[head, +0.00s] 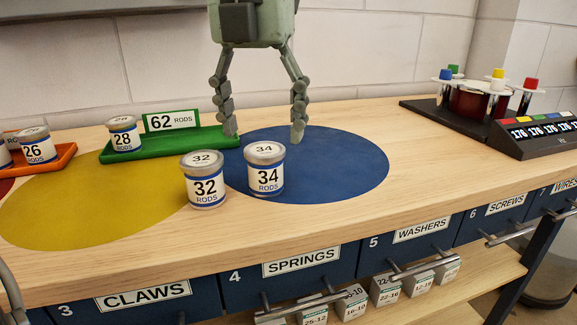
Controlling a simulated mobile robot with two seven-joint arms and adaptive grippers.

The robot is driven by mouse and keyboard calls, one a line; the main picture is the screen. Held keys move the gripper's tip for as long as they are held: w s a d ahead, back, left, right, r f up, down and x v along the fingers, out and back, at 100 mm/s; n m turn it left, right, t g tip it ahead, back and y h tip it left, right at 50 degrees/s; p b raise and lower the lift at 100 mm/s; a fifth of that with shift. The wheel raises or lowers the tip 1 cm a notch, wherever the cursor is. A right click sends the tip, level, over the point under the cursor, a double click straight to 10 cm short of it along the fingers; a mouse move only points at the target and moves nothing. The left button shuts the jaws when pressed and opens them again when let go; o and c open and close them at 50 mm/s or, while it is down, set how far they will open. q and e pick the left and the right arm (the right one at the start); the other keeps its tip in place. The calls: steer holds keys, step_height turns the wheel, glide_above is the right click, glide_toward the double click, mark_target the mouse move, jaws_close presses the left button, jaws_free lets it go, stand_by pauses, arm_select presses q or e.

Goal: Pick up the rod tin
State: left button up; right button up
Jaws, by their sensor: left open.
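Several rod tins show in the head view. Tin 34 (265,180) stands upright on the blue disc (345,165). Tin 32 (205,190) stands upright to its left, at the blue disc's left edge. Tin 28 (124,140) stands on the green tray (222,134) with the "62 rods" sign. Tin 26 (38,152) stands on the orange tray (66,152) at the left edge, with another tin partly cut off beside it. My left gripper (264,135) points down with fingers spread, empty, beyond tins 32 and 34. My right gripper is out of view.
A yellow disc (90,210) covers the left of the bench. A black stand with a dark red drum (468,103) and a numbered display (540,134) sit at the back right. Labelled drawers with handles line the front. The bench right of the blue disc is clear.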

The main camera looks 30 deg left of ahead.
mark_target(264, 149)
arm_select(q)
steer(key=shift+f, duration=0.3)
steer(key=f, duration=0.2)
steer(key=w+f, duration=0.1)
steer(key=f, duration=0.1)
steer(key=a+f, duration=0.1)
steer(key=f, duration=0.1)
steer(key=shift+w+f, duration=0.1)
steer(key=shift+w, duration=0.15)
steer(key=shift+w+f, duration=0.1)
steer(key=shift+f, duration=0.3)
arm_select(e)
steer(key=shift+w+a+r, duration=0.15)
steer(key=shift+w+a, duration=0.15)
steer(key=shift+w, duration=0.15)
arm_select(q)
steer(key=c, duration=1.3)
